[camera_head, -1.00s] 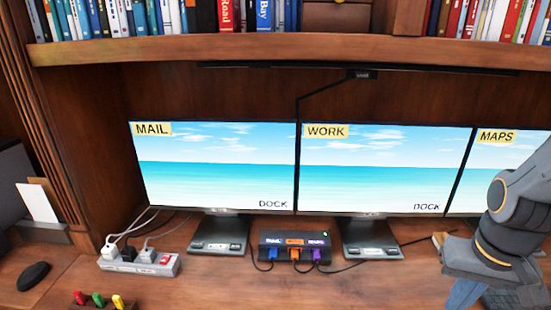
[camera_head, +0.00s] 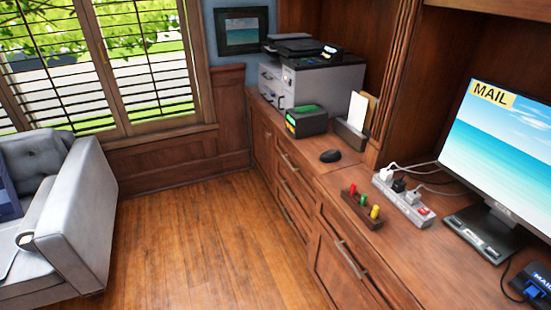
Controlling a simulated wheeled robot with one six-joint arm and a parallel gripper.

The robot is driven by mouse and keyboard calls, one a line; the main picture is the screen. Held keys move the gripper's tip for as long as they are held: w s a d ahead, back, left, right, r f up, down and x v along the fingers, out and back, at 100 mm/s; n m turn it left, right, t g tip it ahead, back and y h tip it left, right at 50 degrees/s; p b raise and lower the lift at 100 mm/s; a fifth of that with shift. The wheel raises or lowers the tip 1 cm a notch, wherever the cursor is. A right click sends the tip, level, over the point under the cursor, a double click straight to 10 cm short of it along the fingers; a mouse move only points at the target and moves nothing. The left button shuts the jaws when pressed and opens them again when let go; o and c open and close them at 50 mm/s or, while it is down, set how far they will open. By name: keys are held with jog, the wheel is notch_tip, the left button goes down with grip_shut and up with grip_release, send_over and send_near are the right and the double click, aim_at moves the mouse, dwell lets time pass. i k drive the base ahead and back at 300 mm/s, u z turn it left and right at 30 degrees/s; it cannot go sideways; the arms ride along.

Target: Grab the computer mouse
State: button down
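The computer mouse (camera_head: 330,156) is small, black and rounded. It lies on the wooden counter (camera_head: 322,172), near its front edge, left of the power strip and in front of the letter holder. Nothing covers it. My gripper and arm are not in view now, so I cannot see whether the gripper is open or shut.
A power strip (camera_head: 403,202) with plugs and a wooden rack (camera_head: 362,209) with coloured pegs stand right of the mouse. A black and green box (camera_head: 307,121), a letter holder (camera_head: 352,134) and a printer (camera_head: 318,80) stand behind it. Wooden floor (camera_head: 200,240) is open; a grey sofa (camera_head: 65,220) is left.

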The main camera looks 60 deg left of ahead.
aim_at(332, 155)
jog(key=u, duration=3.15)
jog(key=i, duration=2.95)
jog(key=z, duration=3.8)
